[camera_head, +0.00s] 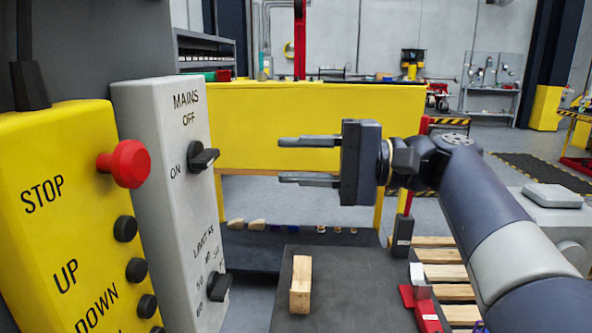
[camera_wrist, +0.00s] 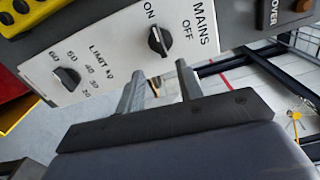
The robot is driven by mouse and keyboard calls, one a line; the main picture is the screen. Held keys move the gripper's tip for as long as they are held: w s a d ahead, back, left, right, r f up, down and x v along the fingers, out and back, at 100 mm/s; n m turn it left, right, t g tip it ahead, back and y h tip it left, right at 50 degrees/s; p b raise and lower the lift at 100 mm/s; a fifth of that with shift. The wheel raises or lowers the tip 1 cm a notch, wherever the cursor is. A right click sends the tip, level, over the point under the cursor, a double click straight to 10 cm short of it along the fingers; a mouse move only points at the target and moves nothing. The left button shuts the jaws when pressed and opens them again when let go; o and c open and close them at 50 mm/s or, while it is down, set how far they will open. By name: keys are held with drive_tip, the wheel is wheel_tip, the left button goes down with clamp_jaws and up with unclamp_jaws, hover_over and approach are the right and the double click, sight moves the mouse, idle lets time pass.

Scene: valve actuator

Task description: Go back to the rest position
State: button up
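My gripper (camera_head: 309,161) is open and empty, its two fingers apart and pointing left toward the control boxes. In the wrist view the fingers (camera_wrist: 158,83) point up at the grey panel (camera_wrist: 110,55). In the head view that grey panel (camera_head: 158,112) carries a black MAINS knob (camera_head: 203,157) and a lower LIMIT KG knob (camera_head: 219,287). The MAINS knob's pointer lies on the ON side in the head view. The fingertips are to the right of this knob with a gap between them in the head view.
A yellow box (camera_head: 62,225) with a red stop button (camera_head: 124,164) stands at the left. A wooden block (camera_head: 300,285) lies on a dark surface (camera_head: 345,300) below my gripper. A yellow bench (camera_head: 330,110) stands behind. Pallet slats (camera_head: 448,272) are below my arm.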

sight(215, 158)
drive_tip(key=a, duration=1)
drive_tip(key=shift+w+a, duration=0.35)
drive_tip(key=shift+a, duration=0.05)
drive_tip(key=shift+w+d+r+m+p, duration=0.1)
drive_tip(key=shift+r+m+p, duration=0.3)
drive_tip(key=shift+p, duration=0.5)
drive_tip(key=shift+d+m+p, duration=0.1)
drive_tip(key=shift+m+p, duration=0.75)
drive_tip(key=shift+m, duration=0.05)
drive_tip(key=m+p, duration=0.4)
drive_tip(key=p, duration=0.1)
drive_tip(key=shift+f+m, duration=0.1)
drive_tip(key=shift+m, duration=0.2)
drive_tip(key=shift+f+m+p, duration=0.15)
drive_tip(key=shift+m+p, duration=0.5)
drive_tip(key=shift+m, duration=0.15)
drive_tip(key=shift+f, duration=0.1)
